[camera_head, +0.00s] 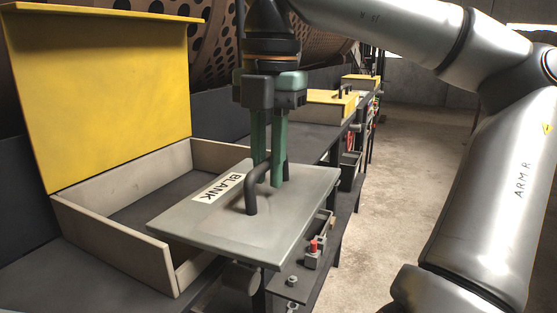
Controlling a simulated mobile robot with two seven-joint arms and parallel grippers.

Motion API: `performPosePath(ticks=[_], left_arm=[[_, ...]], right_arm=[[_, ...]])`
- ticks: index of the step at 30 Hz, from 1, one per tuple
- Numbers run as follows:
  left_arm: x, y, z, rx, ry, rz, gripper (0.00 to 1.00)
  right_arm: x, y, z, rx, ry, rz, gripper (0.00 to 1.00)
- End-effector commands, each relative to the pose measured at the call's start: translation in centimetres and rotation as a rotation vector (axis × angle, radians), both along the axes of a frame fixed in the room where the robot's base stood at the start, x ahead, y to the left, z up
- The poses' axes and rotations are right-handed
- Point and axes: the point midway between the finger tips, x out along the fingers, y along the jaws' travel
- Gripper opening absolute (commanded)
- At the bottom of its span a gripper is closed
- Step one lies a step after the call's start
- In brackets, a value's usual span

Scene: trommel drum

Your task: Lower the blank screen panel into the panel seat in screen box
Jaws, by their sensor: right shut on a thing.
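The blank screen panel (233,229) is a flat grey plate with a "BLANK" label and a dark bar handle. My right gripper (269,175) has green fingers and is shut on the panel's handle from above. The panel is held roughly level, overlapping the right front part of the screen box in the picture. The screen box (113,253) is an open beige tray with a dark floor and a raised yellow lid (98,95). The panel hides part of its right side. I cannot make out the panel seat separately. My left gripper is not in view.
A perforated drum (315,38) stands behind. A lower shelf under the panel's right side holds a red-topped fitting (313,250). A closed yellow-lidded box (318,98) sits farther along the bench. Bare concrete floor (418,150) lies to the right.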

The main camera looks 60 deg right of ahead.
Motion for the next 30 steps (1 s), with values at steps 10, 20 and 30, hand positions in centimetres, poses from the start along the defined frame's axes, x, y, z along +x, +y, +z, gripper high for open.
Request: performPosePath(ticks=[10, 20, 30], left_arm=[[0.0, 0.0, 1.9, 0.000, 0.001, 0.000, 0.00], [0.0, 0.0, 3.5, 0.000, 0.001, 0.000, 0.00], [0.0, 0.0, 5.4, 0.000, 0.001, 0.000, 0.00]], right_arm=[[4.1, 0.3, 0.3, 0.000, 0.001, 0.000, 0.00], [7.8, 0.7, 0.3, 0.000, 0.000, -0.001, 0.00], [11.7, 1.0, 0.4, 0.001, -0.001, -0.001, 0.00]])
